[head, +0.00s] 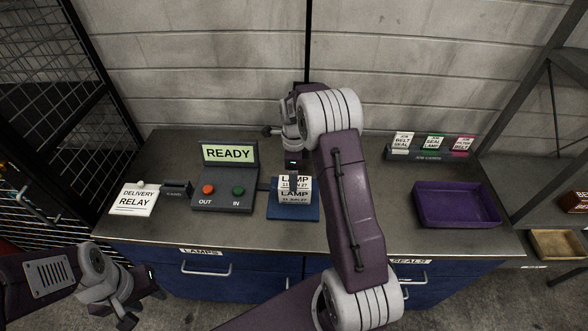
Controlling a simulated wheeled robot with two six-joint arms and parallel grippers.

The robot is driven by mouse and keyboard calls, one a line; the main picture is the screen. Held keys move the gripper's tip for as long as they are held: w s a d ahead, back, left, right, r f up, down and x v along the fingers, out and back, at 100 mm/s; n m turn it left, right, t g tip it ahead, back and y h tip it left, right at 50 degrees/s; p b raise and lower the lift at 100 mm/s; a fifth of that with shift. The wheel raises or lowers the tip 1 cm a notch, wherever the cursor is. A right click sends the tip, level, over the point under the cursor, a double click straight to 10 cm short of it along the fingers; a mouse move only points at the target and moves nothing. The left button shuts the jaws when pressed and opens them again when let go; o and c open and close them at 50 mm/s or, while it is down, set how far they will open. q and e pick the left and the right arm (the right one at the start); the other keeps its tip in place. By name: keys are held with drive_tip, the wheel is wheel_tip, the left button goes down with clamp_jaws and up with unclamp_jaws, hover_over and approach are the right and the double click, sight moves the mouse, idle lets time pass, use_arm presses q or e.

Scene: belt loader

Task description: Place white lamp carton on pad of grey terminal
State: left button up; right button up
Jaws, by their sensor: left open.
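The white lamp carton (296,197) is at the blue pad (308,214), just right of the grey terminal (225,190). It appears upright, with LAMP print on its top and front; I cannot tell if it rests fully on the pad. The terminal's screen reads READY, with a red OUT button and a green IN button. My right gripper (292,170) points down right at the carton's top; its fingers are mostly hidden, so its grip cannot be told. My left gripper (140,305) is open and empty at the lower left, in front of the counter.
A white DELIVERY RELAY card (136,199) lies at the counter's left. A purple tray (456,204) sits at the right, below a rack of job cards (430,154). Blue drawers (215,268) are below. My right forearm crosses the middle of the counter.

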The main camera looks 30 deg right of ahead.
wheel_tip(320, 180, up, 4)
drive_tip(key=shift+f, duration=0.1)
drive_tip(key=shift+a, duration=0.1)
drive_tip(key=s+a+n, duration=0.5)
drive_tip(key=s+n, duration=0.4)
drive_tip(key=n, duration=0.3)
drive_tip(key=s+a+n+t, duration=0.1)
drive_tip(key=s+a+n, duration=0.5)
drive_tip(key=s+n, duration=0.4)
drive_tip(key=shift+a+f+n, duration=0.15)
drive_tip(key=shift+f+n, duration=0.1)
drive_tip(key=shift+n, duration=0.85)
drive_tip(key=shift+s+f+b, duration=0.15)
drive_tip(key=shift+f+b, duration=0.2)
drive_tip(key=shift+b, duration=0.15)
